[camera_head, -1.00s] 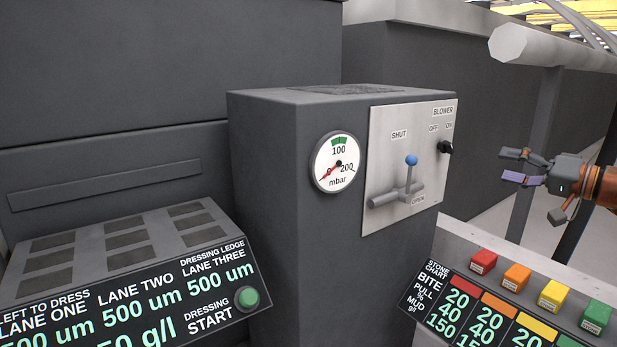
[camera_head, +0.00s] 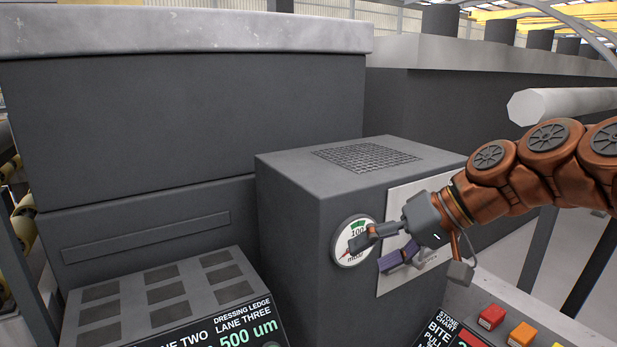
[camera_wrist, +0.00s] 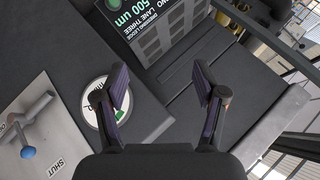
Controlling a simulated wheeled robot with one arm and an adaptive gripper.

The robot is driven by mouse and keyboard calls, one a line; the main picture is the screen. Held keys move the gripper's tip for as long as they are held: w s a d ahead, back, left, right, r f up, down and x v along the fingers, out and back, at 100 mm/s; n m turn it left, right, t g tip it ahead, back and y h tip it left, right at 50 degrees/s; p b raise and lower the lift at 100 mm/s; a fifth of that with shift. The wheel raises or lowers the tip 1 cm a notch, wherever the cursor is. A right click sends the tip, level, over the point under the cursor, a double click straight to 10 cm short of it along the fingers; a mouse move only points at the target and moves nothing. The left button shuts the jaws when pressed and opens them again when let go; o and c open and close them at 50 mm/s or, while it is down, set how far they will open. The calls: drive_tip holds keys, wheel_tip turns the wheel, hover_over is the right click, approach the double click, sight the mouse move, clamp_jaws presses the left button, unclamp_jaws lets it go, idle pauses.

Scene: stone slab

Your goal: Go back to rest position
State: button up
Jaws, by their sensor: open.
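My gripper (camera_head: 369,249) is open and empty in the head view. It hangs in front of the dark blower cabinet and covers part of the pressure gauge (camera_head: 342,254) and much of the metal switch plate (camera_head: 395,280). In the wrist view my gripper (camera_wrist: 162,90) shows two spread fingers with nothing between them. The gauge (camera_wrist: 92,104) lies partly behind the left finger there. The plate's lever with a blue knob (camera_wrist: 28,152) is at the left edge of the wrist view. The arm comes in from the right of the head view.
The cabinet (camera_head: 290,215) has a mesh top. The dressing ledge panel (camera_head: 240,330) is at lower left. Red (camera_head: 491,317) and orange (camera_head: 522,334) blocks sit at lower right. A pale horizontal post (camera_head: 560,104) is behind the arm.

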drive_tip(key=s+a+f+g+h+p, duration=0.15)
drive_tip(key=s+h+p, duration=0.25)
drive_tip(key=s+p, duration=0.55)
drive_tip(key=s+d+f+m+g+h+p, duration=0.2)
drive_tip(key=s+d+h+p, duration=0.3)
drive_tip(key=s, duration=1)
drive_tip(key=d+g+p, duration=0.1)
drive_tip(key=d+p, duration=0.1)
drive_tip(key=d, duration=0.2)
drive_tip(key=shift+s, duration=0.4)
drive_tip(key=shift+f, duration=0.1)
